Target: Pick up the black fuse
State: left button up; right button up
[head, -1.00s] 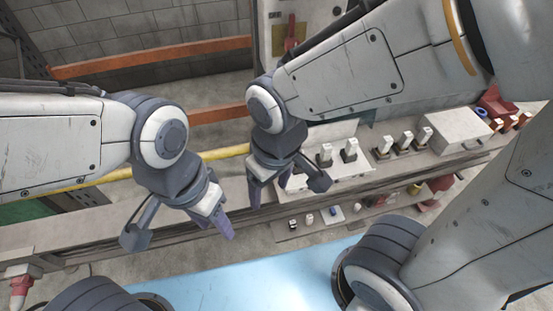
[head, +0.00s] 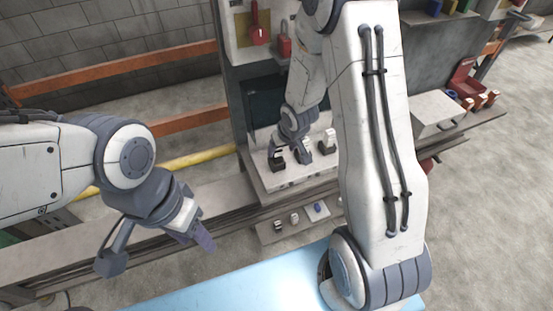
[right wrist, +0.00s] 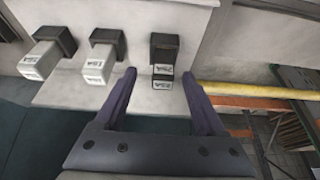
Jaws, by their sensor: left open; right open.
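The black fuse (right wrist: 163,72) with its white label sits in a dark holder in the right wrist view, at the right end of a row of fuses. In the head view it is the dark shape (head: 277,162) at the left end, partly covered by my gripper. My right gripper (right wrist: 159,75) is open, with its purple fingertips on either side of the black fuse and nothing held. In the head view the right gripper (head: 286,143) is over the fuse panel. My left gripper (head: 198,239) is open and empty, well left of the panel.
Two white fuses (right wrist: 98,62) (right wrist: 42,60) stand in dark holders beside the black one. A pale panel (head: 290,181) bears the row. A shelf below holds several small parts. A grey box (head: 437,113) stands to the right. A yellow rail (head: 195,158) runs at the left.

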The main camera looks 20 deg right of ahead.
aim_at(277, 152)
jog(key=x, duration=0.5)
jog(key=shift+w+a, duration=0.25)
jog(key=shift+w, duration=0.15)
jog(key=shift+r, duration=0.1)
grip_shut()
